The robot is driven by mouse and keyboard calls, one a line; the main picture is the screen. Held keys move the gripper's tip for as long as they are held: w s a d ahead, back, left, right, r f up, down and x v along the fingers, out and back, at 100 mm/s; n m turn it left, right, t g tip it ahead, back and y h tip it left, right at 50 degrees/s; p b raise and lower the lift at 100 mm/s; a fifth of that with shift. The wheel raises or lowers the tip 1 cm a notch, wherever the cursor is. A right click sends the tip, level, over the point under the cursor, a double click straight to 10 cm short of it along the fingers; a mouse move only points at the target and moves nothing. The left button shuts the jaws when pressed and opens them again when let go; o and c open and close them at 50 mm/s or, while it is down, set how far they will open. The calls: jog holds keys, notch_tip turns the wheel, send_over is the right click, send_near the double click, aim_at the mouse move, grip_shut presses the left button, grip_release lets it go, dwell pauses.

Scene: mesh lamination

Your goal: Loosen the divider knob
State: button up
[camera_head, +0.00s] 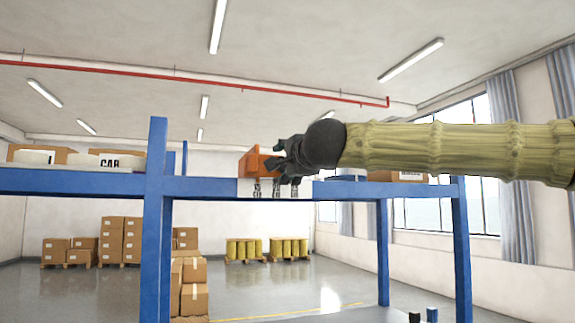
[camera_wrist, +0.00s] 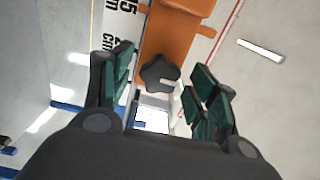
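The divider knob (camera_wrist: 159,76) is a dark star-shaped knob on an orange divider (camera_wrist: 165,35), seen in the wrist view. In the head view the orange divider (camera_head: 256,163) stands on the blue shelf. My gripper (camera_wrist: 160,88) is open, with its green-padded fingers apart to the left and right of the knob. The knob lies between the fingers in the picture, and no finger is seen touching it. In the head view my gripper (camera_head: 283,160) is at the divider's right side and hides the knob.
A blue shelf frame (camera_head: 205,187) runs across the head view, with labels hanging from its edge. Cardboard boxes and white rolls (camera_head: 95,160) lie on its left part. Another box (camera_head: 398,176) stands right, behind my arm. Stacked boxes (camera_head: 120,240) and yellow drums (camera_head: 243,249) stand far behind.

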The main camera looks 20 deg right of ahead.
jog(key=s, duration=1.2)
jog(key=shift+d, duration=0.25)
jog(key=shift+w+f, duration=0.1)
